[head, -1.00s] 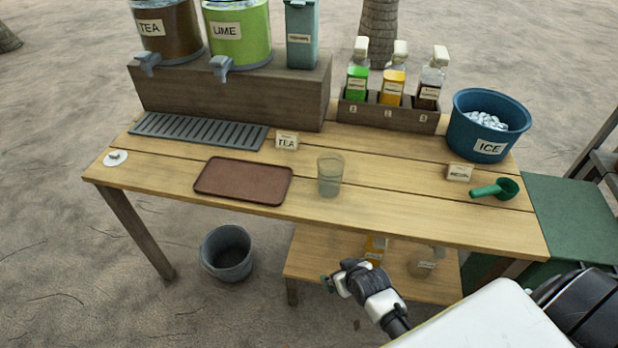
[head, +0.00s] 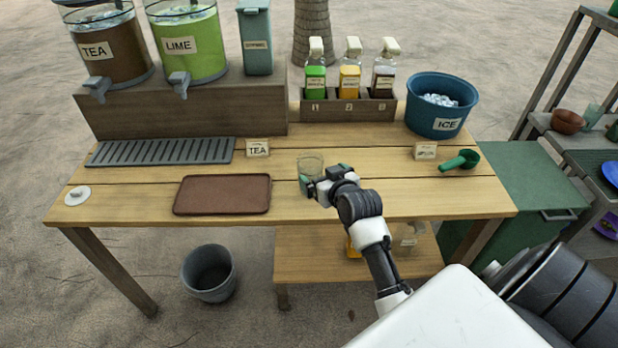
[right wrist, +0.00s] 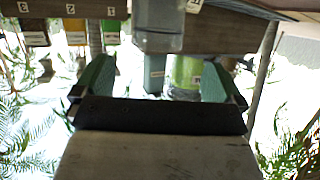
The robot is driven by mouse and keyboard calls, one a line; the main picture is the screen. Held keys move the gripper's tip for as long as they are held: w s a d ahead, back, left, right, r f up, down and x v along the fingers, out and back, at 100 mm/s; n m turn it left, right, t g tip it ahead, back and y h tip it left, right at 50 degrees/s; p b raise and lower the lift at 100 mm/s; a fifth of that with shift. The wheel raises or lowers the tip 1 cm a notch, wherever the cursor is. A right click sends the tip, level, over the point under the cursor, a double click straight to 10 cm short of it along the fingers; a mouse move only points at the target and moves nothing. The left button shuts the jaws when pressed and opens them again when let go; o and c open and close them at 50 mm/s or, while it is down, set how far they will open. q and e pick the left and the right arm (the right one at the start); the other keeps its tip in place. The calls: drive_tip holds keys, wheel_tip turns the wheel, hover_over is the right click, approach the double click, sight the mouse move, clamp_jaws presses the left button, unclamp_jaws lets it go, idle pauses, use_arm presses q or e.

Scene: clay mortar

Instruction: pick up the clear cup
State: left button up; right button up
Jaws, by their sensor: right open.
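The clear cup (head: 309,163) stands upright on the wooden table (head: 400,194), to the right of the brown tray. My right gripper (head: 324,178) is open at the near side of the cup, and its fingers hide the cup's lower part. In the right wrist view, which is upside down, the cup (right wrist: 158,25) shows at the top, between the lines of the two spread green fingers (right wrist: 154,82) and beyond their tips. I cannot tell whether any finger touches it. My left gripper is not in view.
The brown tray (head: 222,194) lies left of the cup. A TEA sign (head: 258,148) stands behind it to the left. A green scoop (head: 460,161) and blue ice bucket (head: 441,105) are at the right. The bottle rack (head: 347,109) stands behind.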

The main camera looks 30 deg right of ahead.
sight(306, 160)
drive_tip(key=x, duration=0.9)
drive_tip(key=shift+w+d, duration=0.2)
drive_tip(key=shift+w, duration=0.05)
drive_tip(key=shift+s, duration=0.1)
drive_tip(key=c, duration=1.2)
drive_tip(key=shift+o, duration=0.2)
